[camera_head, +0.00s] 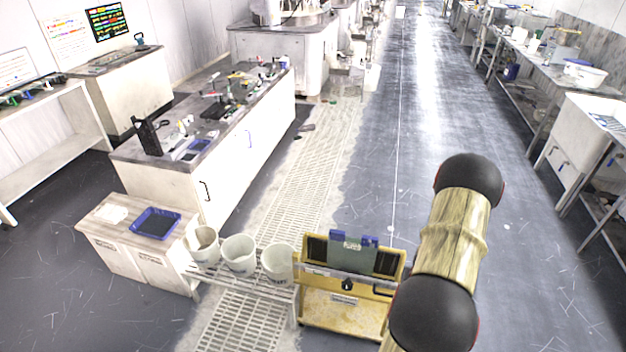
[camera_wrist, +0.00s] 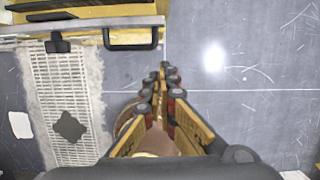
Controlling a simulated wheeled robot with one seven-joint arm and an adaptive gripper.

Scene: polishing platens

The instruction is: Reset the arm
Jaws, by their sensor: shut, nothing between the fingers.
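My gripper (camera_wrist: 160,97) shows in the wrist view with its two yellow-and-black fingers close together and nothing held between them. It points down over the grey floor (camera_wrist: 240,110), apart from any object. In the head view, part of my arm (camera_head: 452,235) rises at the lower right, in front of the walkway; the gripper itself is not visible there.
A yellow stand (camera_head: 342,312) holding a grey panel with blue clips is just left of my arm. White buckets (camera_head: 238,254) stand on a rack beside it. A floor grating (camera_head: 290,205) runs along the left benches. Steel tables line the right; the central aisle is clear.

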